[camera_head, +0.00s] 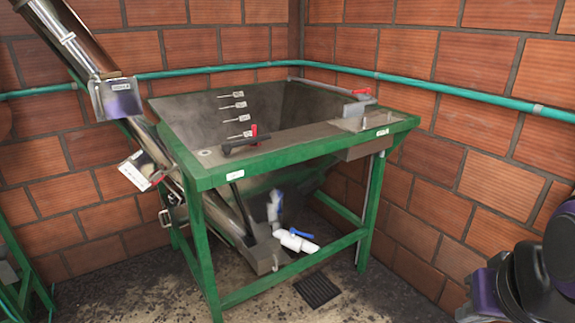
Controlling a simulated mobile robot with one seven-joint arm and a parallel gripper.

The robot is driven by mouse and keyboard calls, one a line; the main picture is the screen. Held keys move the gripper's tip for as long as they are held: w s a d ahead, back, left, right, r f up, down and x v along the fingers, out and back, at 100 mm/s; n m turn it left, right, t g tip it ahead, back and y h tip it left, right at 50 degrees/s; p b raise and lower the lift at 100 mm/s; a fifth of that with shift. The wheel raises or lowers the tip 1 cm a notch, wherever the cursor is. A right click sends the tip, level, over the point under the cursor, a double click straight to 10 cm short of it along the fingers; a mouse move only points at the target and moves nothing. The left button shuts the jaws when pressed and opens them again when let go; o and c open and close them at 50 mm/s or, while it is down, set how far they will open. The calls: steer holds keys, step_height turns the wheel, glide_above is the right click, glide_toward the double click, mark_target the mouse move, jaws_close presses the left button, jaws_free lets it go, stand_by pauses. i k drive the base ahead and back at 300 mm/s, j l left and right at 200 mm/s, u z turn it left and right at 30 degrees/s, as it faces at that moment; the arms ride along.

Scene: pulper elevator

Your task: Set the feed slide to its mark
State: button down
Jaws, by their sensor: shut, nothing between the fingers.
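I cannot tell for certain which part is the feed slide. A black handle with a red upright piece (240,144) lies on the front rim of the steel hopper (185,120). A grey flat piece with a red tip (357,106) sits at the hopper's right end, by a small metal plate with pins (375,121). Several small pale tags (233,106) run in a column on the hopper's inner wall; their writing is too small to read. No setting mark is clearly readable. My gripper is not in view; only dark and purple parts of my arm show at the lower right.
A green frame (203,250) carries the hopper. A steel tube (75,38) slopes down at the left. A white pipe with a blue valve handle (295,240) sits below, near a floor grate (317,290). A teal pipe (450,92) runs along the brick walls.

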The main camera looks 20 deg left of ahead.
mark_target(156, 178)
steer(key=u, duration=1.65)
steer(key=i+j+z, duration=0.15)
steer(key=i, duration=0.5)
